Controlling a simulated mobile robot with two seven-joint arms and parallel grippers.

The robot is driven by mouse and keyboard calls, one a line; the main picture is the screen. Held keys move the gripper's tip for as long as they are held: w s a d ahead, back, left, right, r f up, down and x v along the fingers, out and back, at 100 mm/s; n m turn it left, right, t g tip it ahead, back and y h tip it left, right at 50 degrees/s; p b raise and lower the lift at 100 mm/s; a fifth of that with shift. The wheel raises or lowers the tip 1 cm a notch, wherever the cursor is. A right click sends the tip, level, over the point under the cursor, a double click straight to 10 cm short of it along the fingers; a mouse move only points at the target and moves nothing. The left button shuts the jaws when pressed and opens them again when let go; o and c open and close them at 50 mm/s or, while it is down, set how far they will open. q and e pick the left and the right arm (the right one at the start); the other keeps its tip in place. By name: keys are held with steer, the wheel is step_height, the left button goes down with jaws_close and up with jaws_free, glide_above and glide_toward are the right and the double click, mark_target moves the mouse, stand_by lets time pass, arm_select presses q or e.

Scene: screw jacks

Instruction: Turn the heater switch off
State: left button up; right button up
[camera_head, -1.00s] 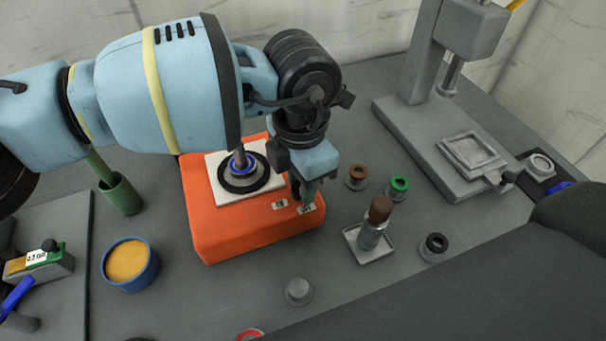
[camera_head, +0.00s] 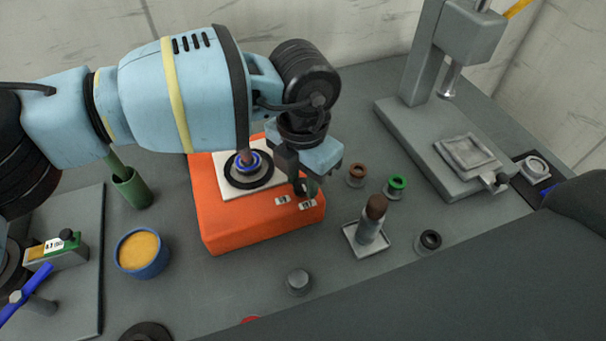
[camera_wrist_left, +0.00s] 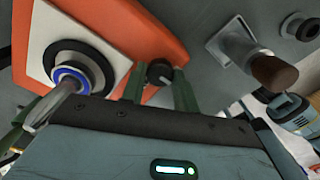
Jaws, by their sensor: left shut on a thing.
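The heater is an orange box (camera_head: 225,232) with a white top plate (camera_head: 222,168) and a black ring on it; it also shows in the wrist view (camera_wrist_left: 130,25). Its switch is a small black knob (camera_wrist_left: 160,71) near the heater's edge, beside two small labels (camera_head: 295,202). My left gripper (camera_head: 307,185) points down over that corner. In the wrist view its two green fingers (camera_wrist_left: 160,84) stand on either side of the knob, shut on it. The arm partly hides the knob in the head view. My right gripper is not seen.
A blue-rimmed round piece (camera_head: 247,163) stands on the ring, close to my left arm. A brown-topped bottle (camera_head: 372,218) on a small tray, and several coloured rings, lie right of the heater. A grey press (camera_head: 425,130) stands behind them. A blue bowl (camera_head: 143,267) and a green cup (camera_head: 132,190) are left.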

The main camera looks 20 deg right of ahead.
mark_target(303, 184)
arm_select(q)
steer(key=o, duration=1)
step_height(303, 184, up, 8)
steer(key=shift+f, duration=0.1)
stand_by(0.4)
